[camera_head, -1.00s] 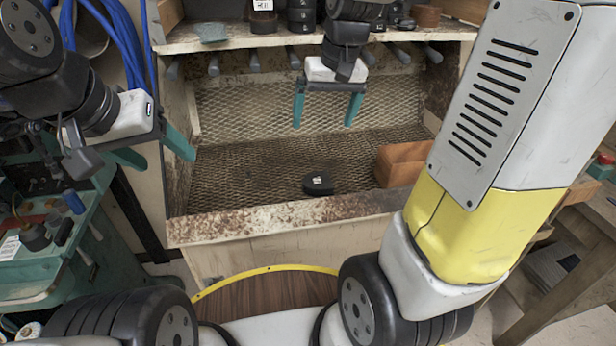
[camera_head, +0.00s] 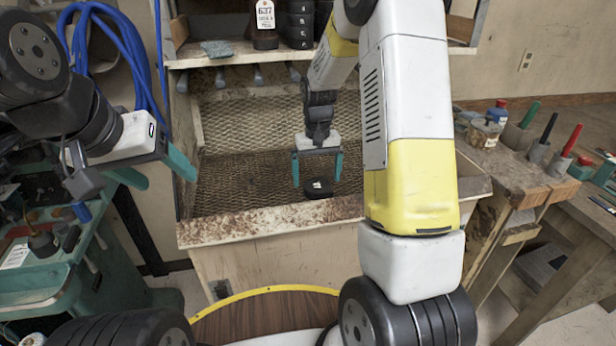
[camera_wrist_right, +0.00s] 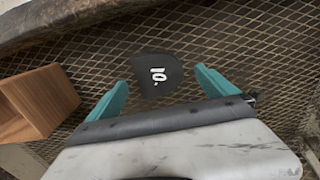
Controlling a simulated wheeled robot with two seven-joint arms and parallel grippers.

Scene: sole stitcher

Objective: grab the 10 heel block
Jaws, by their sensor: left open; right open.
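The 10 heel block (camera_head: 319,192) is a small black piece with a white mark on top, lying on the mesh floor of the bin near its front edge. In the right wrist view the heel block (camera_wrist_right: 158,77) shows the white number 10. My right gripper (camera_head: 318,170) is open with teal fingers and hangs over the bin at the block. In the right wrist view the block lies between and just beyond the fingertips of my right gripper (camera_wrist_right: 158,80), with no finger seen touching it. My left gripper (camera_head: 168,172) is open and empty, left of the bin.
A brown wooden block (camera_wrist_right: 36,101) lies in the bin left of the heel block in the right wrist view. The bin has a rusty front edge (camera_head: 270,219) and a shelf above (camera_head: 240,53). A tool bench (camera_head: 530,165) stands right.

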